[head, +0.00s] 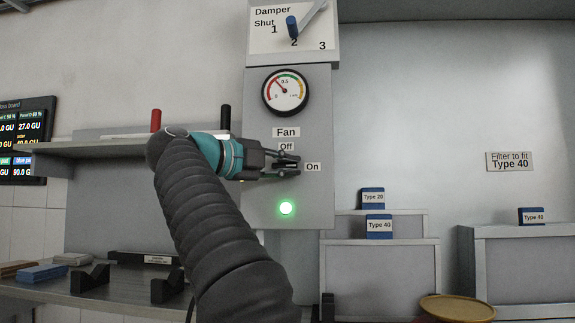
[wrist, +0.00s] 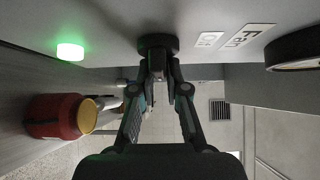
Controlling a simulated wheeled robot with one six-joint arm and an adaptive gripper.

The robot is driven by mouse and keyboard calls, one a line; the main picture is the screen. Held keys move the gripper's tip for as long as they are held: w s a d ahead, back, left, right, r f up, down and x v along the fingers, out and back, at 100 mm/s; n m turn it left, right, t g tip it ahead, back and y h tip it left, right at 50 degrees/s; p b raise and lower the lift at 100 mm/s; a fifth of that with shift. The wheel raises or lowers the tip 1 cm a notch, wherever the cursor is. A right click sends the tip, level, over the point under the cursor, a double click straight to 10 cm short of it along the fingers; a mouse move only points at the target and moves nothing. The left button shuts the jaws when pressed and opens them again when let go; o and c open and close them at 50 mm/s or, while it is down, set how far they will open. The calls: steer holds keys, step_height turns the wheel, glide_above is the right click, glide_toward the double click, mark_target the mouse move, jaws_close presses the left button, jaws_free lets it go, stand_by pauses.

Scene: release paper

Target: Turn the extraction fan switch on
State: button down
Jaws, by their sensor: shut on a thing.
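The fan switch (wrist: 158,41) is a dark round knob on the grey panel (head: 260,205). In the head view it is mostly hidden by my gripper (head: 290,164). The "Fan" label (head: 286,132) and "Off" label (head: 286,146) are above it, and the "On" label (head: 312,167) is to its right. In the wrist view my gripper (wrist: 158,72) has its fingers closed in on the knob's grip. Which way the knob points cannot be told clearly. A green lamp (head: 286,208) below the switch is lit; it also shows in the wrist view (wrist: 70,51).
Above are a round gauge (head: 286,92) with its needle in the red part and a damper lever with a blue knob (head: 292,27). A shelf (head: 90,148) is at left. Filter boxes (head: 380,275) stand at right. A red can with a yellow lid (wrist: 55,117) is below.

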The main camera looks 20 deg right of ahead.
steer(key=shift+w+a, duration=0.15)
steer(key=shift+w, duration=0.1)
steer(key=c, duration=1.3)
jaws_free()
steer(key=shift+o, duration=0.6)
steer(key=shift+w+f, duration=0.1)
steer(key=shift+w, duration=0.1)
steer(key=shift+s, duration=0.1)
steer(key=shift+s+a, duration=0.1)
steer(key=shift+s, duration=0.05)
steer(key=v, duration=1.1)
steer(key=shift+s+a, duration=0.15)
steer(key=shift+a, duration=0.2)
